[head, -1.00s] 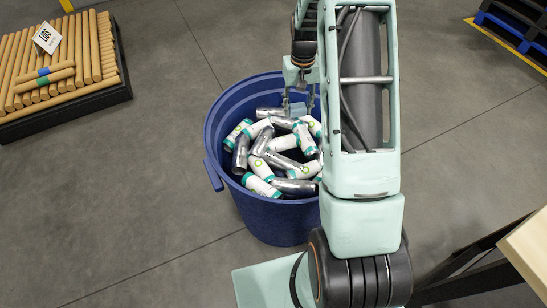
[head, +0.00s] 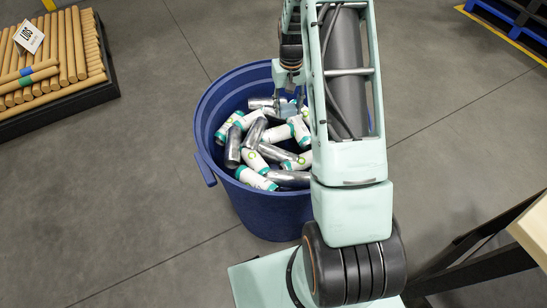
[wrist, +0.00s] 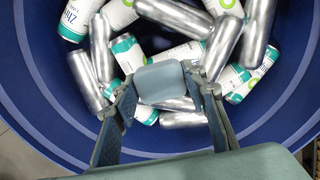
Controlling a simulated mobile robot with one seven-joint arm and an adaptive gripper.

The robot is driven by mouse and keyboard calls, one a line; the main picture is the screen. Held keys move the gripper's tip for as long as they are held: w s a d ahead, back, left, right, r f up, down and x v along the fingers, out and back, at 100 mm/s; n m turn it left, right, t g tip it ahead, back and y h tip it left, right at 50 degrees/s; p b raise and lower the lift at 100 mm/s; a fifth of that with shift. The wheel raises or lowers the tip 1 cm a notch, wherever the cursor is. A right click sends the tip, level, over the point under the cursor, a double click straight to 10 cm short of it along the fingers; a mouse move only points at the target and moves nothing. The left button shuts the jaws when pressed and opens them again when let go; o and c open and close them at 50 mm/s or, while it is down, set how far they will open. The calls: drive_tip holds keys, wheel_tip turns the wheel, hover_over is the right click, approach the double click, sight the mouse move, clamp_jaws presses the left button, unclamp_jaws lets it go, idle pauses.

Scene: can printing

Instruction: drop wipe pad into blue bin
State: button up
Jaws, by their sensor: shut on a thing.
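The wipe pad (wrist: 158,80) is a small pale blue-grey block. My gripper (wrist: 160,92) is shut on it, with one finger on each side. The blue bin (head: 262,207) is a round tub with a side handle, and my gripper is over its open top. In the wrist view the bin's inner wall (wrist: 45,110) surrounds the gripper. In the head view the pad (head: 289,111) shows at the gripper's tip, above the cans. Whether it touches the cans I cannot tell. My arm hides the bin's right side.
Several silver and white-green cans (head: 256,137) fill the bin. A pallet of brown rolls (head: 62,48) with a "LIDS" sign is at upper left. A table (head: 532,228) stands at lower right, and a blue pallet (head: 510,18) at upper right. Grey floor is open around the bin.

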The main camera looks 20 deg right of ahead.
drive_tip(key=o, duration=1.2)
wheel_tip(320, 180, up, 12)
